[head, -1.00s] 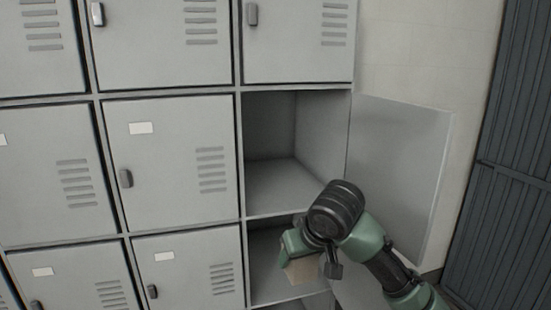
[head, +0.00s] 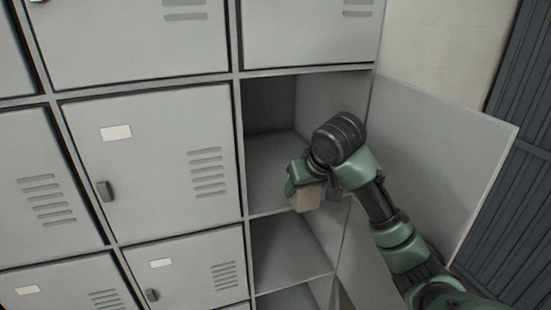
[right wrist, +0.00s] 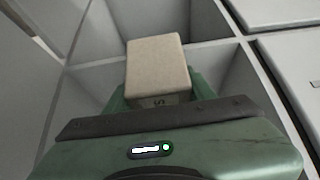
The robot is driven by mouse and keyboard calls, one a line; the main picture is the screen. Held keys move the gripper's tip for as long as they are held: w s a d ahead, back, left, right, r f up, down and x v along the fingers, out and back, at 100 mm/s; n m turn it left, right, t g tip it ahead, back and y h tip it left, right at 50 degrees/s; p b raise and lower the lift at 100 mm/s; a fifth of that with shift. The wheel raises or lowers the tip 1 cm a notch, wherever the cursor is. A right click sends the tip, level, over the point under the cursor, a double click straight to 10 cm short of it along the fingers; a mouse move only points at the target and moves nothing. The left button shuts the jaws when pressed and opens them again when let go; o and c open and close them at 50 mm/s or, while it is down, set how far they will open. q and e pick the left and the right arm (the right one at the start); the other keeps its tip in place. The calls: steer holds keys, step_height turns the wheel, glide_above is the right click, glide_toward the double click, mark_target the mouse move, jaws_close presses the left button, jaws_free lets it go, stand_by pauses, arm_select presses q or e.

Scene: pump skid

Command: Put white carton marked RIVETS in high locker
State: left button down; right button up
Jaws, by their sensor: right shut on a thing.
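My right gripper (head: 303,187) is shut on a small pale carton (head: 307,198) and holds it at the mouth of the open locker compartment (head: 270,160). The right wrist view also shows the carton (right wrist: 158,66) between the green fingers (right wrist: 158,95). Its top looks beige-white; part of a dark mark shows on the side near the gripper, too little to read. In the head view the gripper partly hides the carton. The compartment's visible floor and walls are bare. My left gripper is not in view.
The compartment's door (head: 440,160) stands open to the right, close beside my right arm. Another open compartment (head: 285,250) lies directly below. Closed locker doors (head: 150,160) fill the left. A dark ribbed panel (head: 515,200) stands at far right.

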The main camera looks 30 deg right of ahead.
steer(key=w, duration=0.3)
steer(key=w+d+r, duration=0.1)
steer(key=w, duration=0.1)
steer(key=shift+w+d, duration=0.1)
steer(key=shift+w, duration=0.1)
steer(key=w, duration=0.3)
steer(key=w+d, duration=0.1)
steer(key=w, duration=0.1)
steer(key=w+d, duration=0.1)
steer(key=w, duration=0.2)
steer(key=shift+w+f, duration=0.35)
steer(key=shift+f, duration=0.05)
steer(key=shift+w+d+r, duration=0.1)
steer(key=shift+w, duration=0.25)
steer(key=shift+w+d+f, duration=0.1)
steer(key=shift+f, duration=1.7)
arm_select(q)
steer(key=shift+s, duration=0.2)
arm_select(e)
steer(key=o, duration=1.7)
steer(key=shift+f, duration=0.15)
steer(key=shift+c, duration=0.2)
